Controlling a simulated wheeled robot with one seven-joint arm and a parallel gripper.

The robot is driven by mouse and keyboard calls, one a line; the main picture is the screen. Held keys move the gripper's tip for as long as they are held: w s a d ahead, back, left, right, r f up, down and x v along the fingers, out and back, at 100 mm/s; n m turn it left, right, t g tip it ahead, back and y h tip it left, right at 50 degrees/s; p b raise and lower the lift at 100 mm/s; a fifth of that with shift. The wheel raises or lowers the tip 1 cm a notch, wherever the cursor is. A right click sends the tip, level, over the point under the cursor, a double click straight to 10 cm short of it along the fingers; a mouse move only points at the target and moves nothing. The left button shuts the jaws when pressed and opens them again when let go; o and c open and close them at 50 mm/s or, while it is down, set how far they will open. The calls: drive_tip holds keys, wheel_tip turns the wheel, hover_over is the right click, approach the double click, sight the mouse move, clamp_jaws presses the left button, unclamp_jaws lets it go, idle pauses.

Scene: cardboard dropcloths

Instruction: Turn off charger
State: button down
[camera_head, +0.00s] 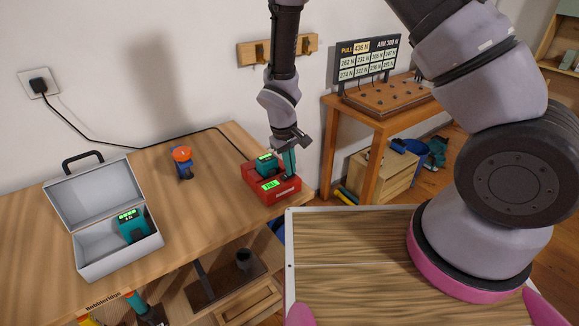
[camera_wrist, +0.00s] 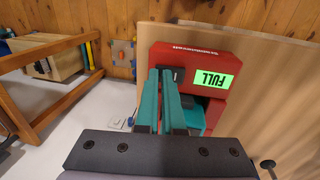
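The red charger (camera_head: 273,188) sits near the right end of the wooden workbench, with a teal battery (camera_head: 266,164) seated in it. A small black switch (camera_wrist: 179,75) is on the charger's face beside the display. My gripper (camera_head: 289,163) points down at the charger's right side. In the wrist view its teal fingers (camera_wrist: 161,75) are close together with nothing visible between them, their tips just beside the switch. Whether they touch it I cannot tell. Part of the battery is hidden behind the fingers.
An open grey toolbox (camera_head: 104,246) with a teal battery (camera_head: 132,225) inside stands at the left. A black cord runs from the wall plug (camera_head: 39,86) toward the charger. Bench wood between them is clear.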

sight(286, 176)
drive_tip(key=shift+d+f, duration=0.4)
drive_tip(key=shift+d, duration=0.15)
drive_tip(key=shift+w, duration=0.1)
drive_tip(key=shift+s+a, duration=0.5)
drive_tip(key=shift+a, duration=0.4)
drive_tip(key=shift+r, duration=0.3)
wheel_tip(286, 176, up, 14)
drive_tip(key=shift+a, duration=0.35)
